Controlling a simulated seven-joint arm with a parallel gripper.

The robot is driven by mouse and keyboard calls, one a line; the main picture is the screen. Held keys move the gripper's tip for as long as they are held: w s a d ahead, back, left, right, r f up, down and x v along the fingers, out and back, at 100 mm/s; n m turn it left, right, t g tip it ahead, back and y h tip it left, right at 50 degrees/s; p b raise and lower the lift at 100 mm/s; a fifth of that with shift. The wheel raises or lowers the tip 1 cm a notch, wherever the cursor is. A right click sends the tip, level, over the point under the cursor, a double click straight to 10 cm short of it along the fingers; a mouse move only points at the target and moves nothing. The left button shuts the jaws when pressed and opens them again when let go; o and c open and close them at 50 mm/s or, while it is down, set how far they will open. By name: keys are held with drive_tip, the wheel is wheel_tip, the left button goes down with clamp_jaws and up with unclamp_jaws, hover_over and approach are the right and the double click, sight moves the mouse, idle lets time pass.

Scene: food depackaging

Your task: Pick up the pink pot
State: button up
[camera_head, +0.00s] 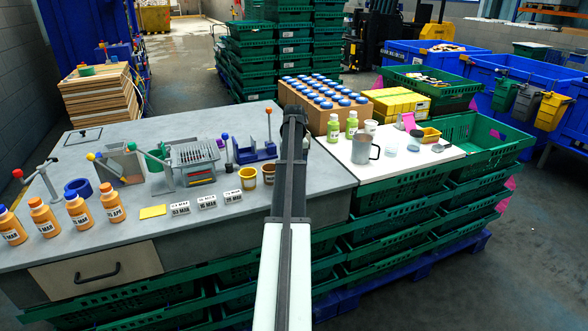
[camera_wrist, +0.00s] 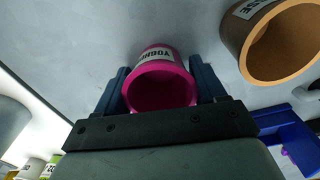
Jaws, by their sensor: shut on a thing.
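The pink pot (camera_wrist: 160,90) shows in the wrist view, with a white label on its side and its open mouth toward the camera. My gripper (camera_wrist: 160,75) has one dark finger on each side of the pot and is shut on it. The pot's base appears close to the grey worktop, but I cannot tell whether it touches. In the head view my arm hides the pink pot and the fingers.
A brown pot (camera_head: 268,174) stands close beside the pink pot and shows large in the wrist view (camera_wrist: 237,50). A yellow pot (camera_head: 248,178) is left of it. White labelled blocks (camera_head: 206,201) lie nearby. A blue stand (camera_head: 254,150) is behind. A metal jug (camera_head: 363,148) stands right.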

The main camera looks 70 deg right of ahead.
drive_tip(key=shift+c, duration=0.3)
wheel_tip(320, 180, up, 10)
drive_tip(key=shift+w+d+f, duration=0.1)
drive_tip(key=shift+w, duration=0.05)
drive_tip(key=shift+w+r, duration=0.2)
drive_tip(key=shift+r, duration=0.1)
drive_tip(key=w+d+r, duration=0.1)
drive_tip(key=w+r, duration=0.1)
drive_tip(key=w, duration=0.9)
drive_tip(key=w+d+r, duration=0.1)
drive_tip(key=w+r, duration=0.1)
drive_tip(key=w, duration=0.9)
drive_tip(key=shift+d, duration=0.35)
drive_tip(key=shift+w, duration=0.1)
drive_tip(key=shift+f, duration=0.3)
